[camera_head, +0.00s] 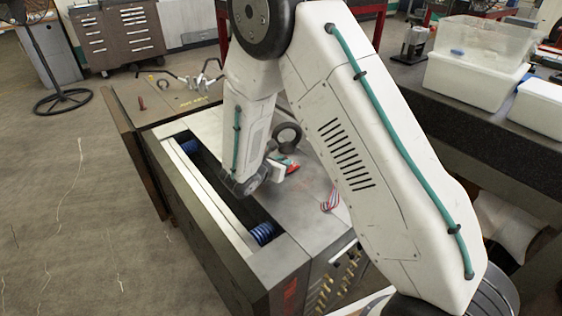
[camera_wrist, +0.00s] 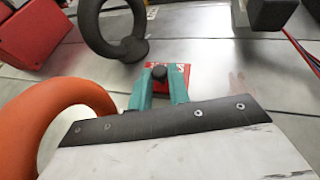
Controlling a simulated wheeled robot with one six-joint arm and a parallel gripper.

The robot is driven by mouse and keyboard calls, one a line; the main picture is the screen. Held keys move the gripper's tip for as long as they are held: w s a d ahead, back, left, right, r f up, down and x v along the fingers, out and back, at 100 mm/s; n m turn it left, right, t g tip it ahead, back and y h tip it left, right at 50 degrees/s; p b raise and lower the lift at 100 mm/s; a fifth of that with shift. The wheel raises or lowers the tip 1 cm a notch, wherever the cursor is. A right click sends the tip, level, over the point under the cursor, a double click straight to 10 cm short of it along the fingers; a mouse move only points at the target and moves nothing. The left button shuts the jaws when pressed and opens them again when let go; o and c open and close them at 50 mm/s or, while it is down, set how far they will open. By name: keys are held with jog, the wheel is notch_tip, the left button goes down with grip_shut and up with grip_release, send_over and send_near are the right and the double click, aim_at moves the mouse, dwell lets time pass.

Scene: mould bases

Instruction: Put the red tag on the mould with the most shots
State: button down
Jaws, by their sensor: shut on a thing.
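My gripper (camera_wrist: 160,88) is shut on the red tag (camera_wrist: 181,72); its teal fingers sit on either side of a small dark knob. In the head view the tag (camera_head: 293,168) shows as a small red and green patch beside the gripper, just above the grey mould top. I cannot tell if it touches the surface. The grey steel mould (camera_head: 225,255) has an open slot with blue springs (camera_head: 263,232). A dark ring (camera_wrist: 108,28) stands upright on the top just beyond the gripper. No shot count is readable.
An orange curved part (camera_wrist: 60,115) is close at left in the wrist view. A red block (camera_wrist: 45,35) stands behind it. Striped strands (camera_head: 330,199) lie right of the gripper. White bins (camera_head: 470,80) stand on the dark bench at right. My arm hides part of the mould top.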

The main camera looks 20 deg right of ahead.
jog(key=shift+f, duration=0.2)
jog(key=c, duration=1.3)
grip_release()
